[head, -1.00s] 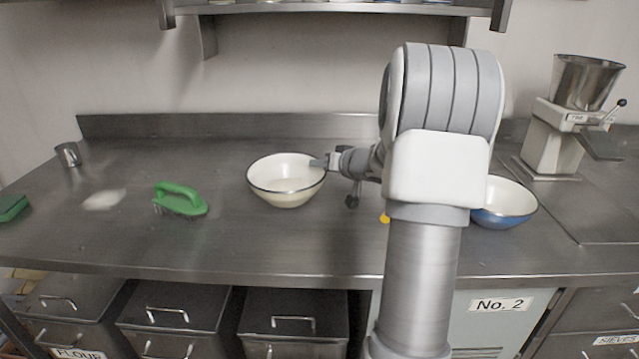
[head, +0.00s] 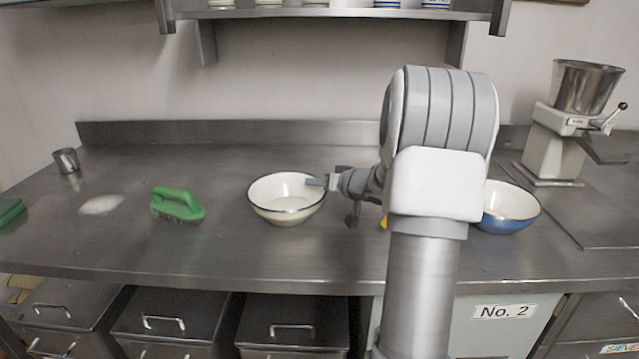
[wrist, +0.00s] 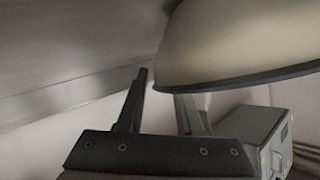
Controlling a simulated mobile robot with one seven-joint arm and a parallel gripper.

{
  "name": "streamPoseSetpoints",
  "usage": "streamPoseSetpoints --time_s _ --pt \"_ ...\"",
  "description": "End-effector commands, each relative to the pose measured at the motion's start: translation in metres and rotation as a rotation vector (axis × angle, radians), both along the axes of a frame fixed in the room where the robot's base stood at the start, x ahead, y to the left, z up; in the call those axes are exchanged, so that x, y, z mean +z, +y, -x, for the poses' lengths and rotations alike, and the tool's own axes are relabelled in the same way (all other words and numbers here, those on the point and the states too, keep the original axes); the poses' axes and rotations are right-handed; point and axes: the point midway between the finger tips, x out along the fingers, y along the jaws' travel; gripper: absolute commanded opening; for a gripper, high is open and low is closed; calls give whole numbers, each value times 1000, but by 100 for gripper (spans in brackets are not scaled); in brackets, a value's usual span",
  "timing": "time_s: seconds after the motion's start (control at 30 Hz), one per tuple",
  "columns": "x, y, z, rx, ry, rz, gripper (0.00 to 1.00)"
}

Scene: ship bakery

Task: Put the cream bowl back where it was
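The cream bowl (head: 287,211), white inside with a dark rim, is at the middle of the counter in the head view, level and seemingly on the steel. In the wrist view its cream outer side (wrist: 235,40) fills the upper right. My gripper (head: 316,182) is at the bowl's right rim. In the wrist view my gripper's fingers (wrist: 162,92) stand apart. One is outside the bowl with a small gap to its wall; the other passes behind the rim, its tip hidden.
A green brush (head: 178,203) and a white flour-like patch (head: 101,204) lie left of the bowl. A metal cup (head: 66,161) stands far left. A blue bowl (head: 508,217) is right, partly behind my arm; a grinder (head: 552,145) stands beyond. A yellow thing is mostly hidden.

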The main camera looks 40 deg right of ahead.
Motion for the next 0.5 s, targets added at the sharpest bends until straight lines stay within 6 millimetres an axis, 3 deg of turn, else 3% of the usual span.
streamPoseSetpoints --time_s 0.27,0.5 --pt "8 -1 9 -2 0 1 36" --pt "28 -2 55 -4 1 2 36"
